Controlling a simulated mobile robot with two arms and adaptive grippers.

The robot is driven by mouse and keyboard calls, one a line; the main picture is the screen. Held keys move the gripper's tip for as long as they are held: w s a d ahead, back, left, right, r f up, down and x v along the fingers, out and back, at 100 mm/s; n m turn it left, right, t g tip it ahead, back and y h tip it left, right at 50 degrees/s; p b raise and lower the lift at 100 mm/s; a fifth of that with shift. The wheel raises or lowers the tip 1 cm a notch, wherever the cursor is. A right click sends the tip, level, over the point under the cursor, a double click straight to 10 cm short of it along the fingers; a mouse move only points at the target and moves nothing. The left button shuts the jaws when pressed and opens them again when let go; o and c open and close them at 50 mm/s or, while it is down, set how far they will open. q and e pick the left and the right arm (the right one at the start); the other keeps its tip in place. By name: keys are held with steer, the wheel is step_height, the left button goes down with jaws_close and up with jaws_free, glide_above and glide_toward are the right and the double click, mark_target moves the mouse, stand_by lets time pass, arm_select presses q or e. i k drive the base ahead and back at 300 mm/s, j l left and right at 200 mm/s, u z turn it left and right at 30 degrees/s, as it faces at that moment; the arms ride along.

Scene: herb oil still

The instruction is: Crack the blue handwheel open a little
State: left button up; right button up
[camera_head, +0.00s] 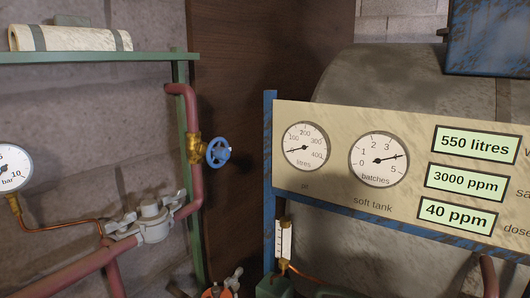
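The blue handwheel (219,152) sits on a brass valve body (195,149) on the red vertical pipe, left of the middle in the head view. The wheel faces right and is seen at an angle. How far it is turned cannot be told. Neither of my grippers shows in the view, and nothing touches the wheel.
A green post (183,120) and shelf with a rolled cloth (70,38) stand by the pipe. A grey clamped fitting (153,221) is below left. A gauge panel (340,205) on a blue frame stands to the right. Open space lies between wheel and panel.

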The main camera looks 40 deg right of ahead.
mark_target(221, 153)
steer(key=l+z, duration=0.1)
steer(key=z, duration=0.85)
steer(key=i, duration=0.05)
